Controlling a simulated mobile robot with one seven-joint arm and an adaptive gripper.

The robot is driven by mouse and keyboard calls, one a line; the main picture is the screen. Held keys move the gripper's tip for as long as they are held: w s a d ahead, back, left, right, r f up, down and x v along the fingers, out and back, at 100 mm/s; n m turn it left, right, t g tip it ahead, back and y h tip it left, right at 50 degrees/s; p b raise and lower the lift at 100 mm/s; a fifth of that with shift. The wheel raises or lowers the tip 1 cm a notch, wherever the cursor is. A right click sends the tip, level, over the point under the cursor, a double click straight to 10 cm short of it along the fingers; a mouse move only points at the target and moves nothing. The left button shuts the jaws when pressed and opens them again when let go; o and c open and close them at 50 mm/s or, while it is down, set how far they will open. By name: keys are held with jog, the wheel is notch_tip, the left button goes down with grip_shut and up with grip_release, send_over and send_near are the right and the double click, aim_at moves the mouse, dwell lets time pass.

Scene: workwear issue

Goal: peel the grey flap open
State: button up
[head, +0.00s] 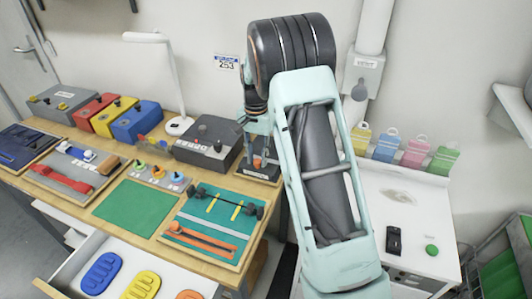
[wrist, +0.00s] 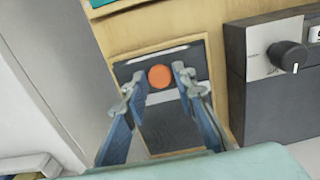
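A small wooden-framed board (head: 262,179) stands on the workbench in the head view, partly hidden behind my arm. In the wrist view its dark grey flap (wrist: 172,128) fills the frame, with a lighter grey band across its upper part. The flap looks flat. A round orange tab (wrist: 160,76) sits near the flap's top edge. My gripper (wrist: 159,74) is open, its blue fingers reaching over the board with one fingertip on each side of the orange tab. Small gaps show between the tab and the fingertips. Whether the fingertips touch the board is unclear.
A dark box with a knob (wrist: 290,55) stands close to the right of the board in the wrist view; it also shows in the head view (head: 208,142). A green mat (head: 135,207) and a teal strap board (head: 213,226) lie nearer. An open drawer (head: 130,272) juts out in front.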

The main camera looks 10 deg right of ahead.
jog(key=c, duration=0.4)
jog(key=shift+r, duration=0.1)
jog(key=shift+w+d+r+p, duration=0.1)
jog(key=shift+w+r+p, duration=0.05)
jog(key=shift+r+p, duration=0.5)
jog(key=shift+w+d+r+p, duration=0.15)
jog(key=shift+r+p, duration=0.25)
jog(key=shift+r, duration=0.4)
jog(key=shift+w+d+r+p, duration=0.15)
jog(key=shift+w+r+p, duration=0.15)
jog(key=shift+r+p, duration=0.35)
jog(key=shift+w+d+r+p, duration=0.15)
jog(key=shift+w+r+p, duration=0.1)
jog(key=shift+r+p, duration=0.4)
jog(key=shift+r, duration=0.2)
